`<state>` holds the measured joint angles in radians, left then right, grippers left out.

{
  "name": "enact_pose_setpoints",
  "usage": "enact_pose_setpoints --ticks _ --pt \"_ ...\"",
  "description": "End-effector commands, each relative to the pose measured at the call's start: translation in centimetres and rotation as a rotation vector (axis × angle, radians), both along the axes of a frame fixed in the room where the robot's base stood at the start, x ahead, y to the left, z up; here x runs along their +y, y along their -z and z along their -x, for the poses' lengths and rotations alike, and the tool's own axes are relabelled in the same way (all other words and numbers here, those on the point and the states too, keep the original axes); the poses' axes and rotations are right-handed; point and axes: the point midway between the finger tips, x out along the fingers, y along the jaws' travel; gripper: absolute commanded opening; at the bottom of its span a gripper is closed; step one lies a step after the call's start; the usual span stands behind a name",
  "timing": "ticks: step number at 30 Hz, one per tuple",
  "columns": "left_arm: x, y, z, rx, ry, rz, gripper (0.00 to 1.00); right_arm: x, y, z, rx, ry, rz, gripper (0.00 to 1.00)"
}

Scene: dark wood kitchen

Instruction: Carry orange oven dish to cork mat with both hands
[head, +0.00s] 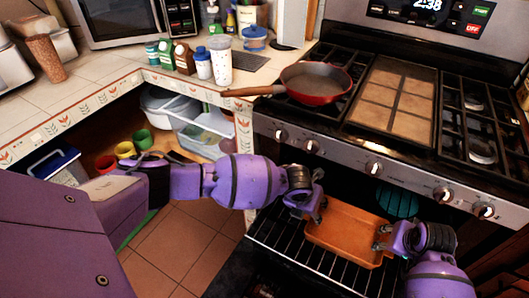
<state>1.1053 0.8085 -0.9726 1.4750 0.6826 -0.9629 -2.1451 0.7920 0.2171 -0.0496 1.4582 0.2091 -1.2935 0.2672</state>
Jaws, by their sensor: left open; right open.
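The orange oven dish (345,234) is a shallow rectangular tray. It rests on the wire rack (274,238) of the open oven, below the stove front. My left gripper (314,213) is open at the dish's left end, with its fingers close to the rim. My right gripper (381,239) is open at the dish's right end, also close to the rim. I cannot tell whether either gripper touches the dish. No thing is clearly a cork mat; a tan panel (411,104) with a grid of lines lies in the middle of the stove top, and I cannot tell its material.
A red pan (318,82) stands on the left burner, its wooden handle reaching left over the counter. The stove knobs (374,167) stick out above the oven. Bottles, a white tumbler (220,62) and a brown textured cylinder (45,58) stand on the counter.

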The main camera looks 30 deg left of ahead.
Motion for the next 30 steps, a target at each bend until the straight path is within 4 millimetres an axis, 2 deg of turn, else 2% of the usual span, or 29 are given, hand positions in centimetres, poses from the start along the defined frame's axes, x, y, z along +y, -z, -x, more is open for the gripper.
enact_pose_setpoints --ticks 6,17,30 --pt "-0.11 -0.32 -0.31 -0.005 0.002 0.0 0.47 0.01 -0.01 -0.01 0.0 0.0 0.0 0.47" --pt "-0.08 -0.32 -0.3 -0.005 0.0 0.0 0.0 -0.01 -0.02 0.01 0.0 0.0 0.0 0.0" --pt "-0.01 -0.32 -0.3 -0.005 0.001 -0.002 0.0 -0.07 -0.01 0.02 0.0 0.0 0.001 0.0"
